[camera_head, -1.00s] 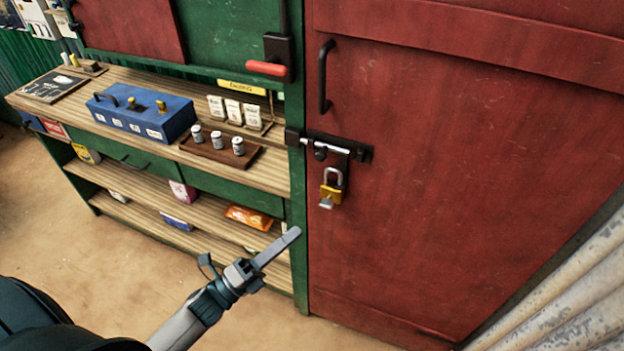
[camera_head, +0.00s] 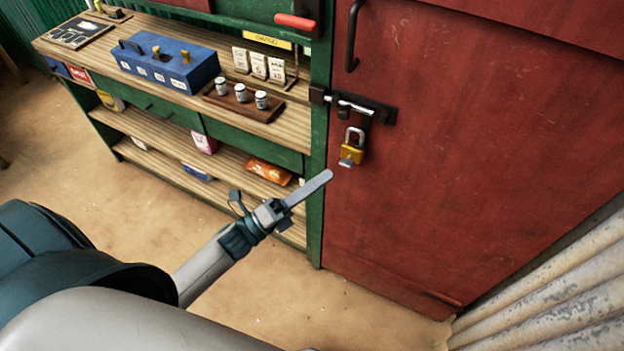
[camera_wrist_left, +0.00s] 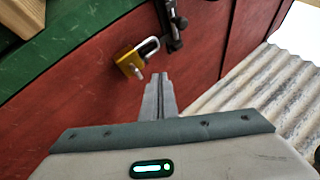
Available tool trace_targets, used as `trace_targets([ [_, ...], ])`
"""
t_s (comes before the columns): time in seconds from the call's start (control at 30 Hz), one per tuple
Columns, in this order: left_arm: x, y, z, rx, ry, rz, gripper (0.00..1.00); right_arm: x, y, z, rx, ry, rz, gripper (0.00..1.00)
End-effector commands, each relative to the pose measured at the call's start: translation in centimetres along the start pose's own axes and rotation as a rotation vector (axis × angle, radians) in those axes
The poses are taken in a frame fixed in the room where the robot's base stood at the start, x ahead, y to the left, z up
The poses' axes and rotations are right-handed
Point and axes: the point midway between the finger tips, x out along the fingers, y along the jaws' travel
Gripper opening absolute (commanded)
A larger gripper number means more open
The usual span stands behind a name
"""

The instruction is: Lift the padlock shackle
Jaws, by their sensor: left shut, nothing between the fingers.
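A yellow padlock (camera_head: 351,153) with a silver shackle (camera_head: 354,134) hangs below the dark bolt and hasp (camera_head: 358,107) on the red door. A small silver piece, perhaps a key, sticks out at its bottom. In the left wrist view the padlock (camera_wrist_left: 129,62) and its shackle (camera_wrist_left: 149,46) are up and left of my fingertips. My left gripper (camera_head: 328,176) is shut and empty, just below and left of the padlock, apart from it in the picture. It shows also in the left wrist view (camera_wrist_left: 160,78). My right gripper is not in view.
The red door (camera_head: 450,170) has a black handle (camera_head: 354,36). Left of it stands a green stall with a wooden counter (camera_head: 296,130), bearing a blue box (camera_head: 168,62) and a tray of small jars (camera_head: 240,97). Corrugated sheet (camera_head: 570,285) stands at right. The floor in front is clear.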

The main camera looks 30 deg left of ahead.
Motion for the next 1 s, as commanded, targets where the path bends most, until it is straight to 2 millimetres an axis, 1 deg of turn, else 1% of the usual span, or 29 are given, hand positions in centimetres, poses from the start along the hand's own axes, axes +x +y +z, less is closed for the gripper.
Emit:
trace_targets([
  [0.03,1.1,-0.4,0.2,0.000,-0.001,-0.002,0.00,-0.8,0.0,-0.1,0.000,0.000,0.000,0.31],
  [0.1,2.4,-0.5,0.2,0.000,-0.001,-0.003,0.00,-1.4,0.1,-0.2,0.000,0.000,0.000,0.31],
  [0.37,7.0,-0.4,0.2,0.000,-0.001,-0.002,0.00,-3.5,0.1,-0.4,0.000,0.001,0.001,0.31],
  [0.4,7.3,-0.5,0.9,0.001,0.000,0.000,0.00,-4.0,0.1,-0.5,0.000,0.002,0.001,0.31],
  [0.5,8.2,-0.3,1.8,0.002,0.000,0.001,0.00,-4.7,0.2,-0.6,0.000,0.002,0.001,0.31],
  [0.63,8.9,-0.2,2.5,0.001,0.000,0.001,0.00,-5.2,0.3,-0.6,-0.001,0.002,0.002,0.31],
  [1.0,9.2,0.0,2.9,0.000,0.000,0.000,0.00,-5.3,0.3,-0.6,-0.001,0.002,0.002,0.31],
])
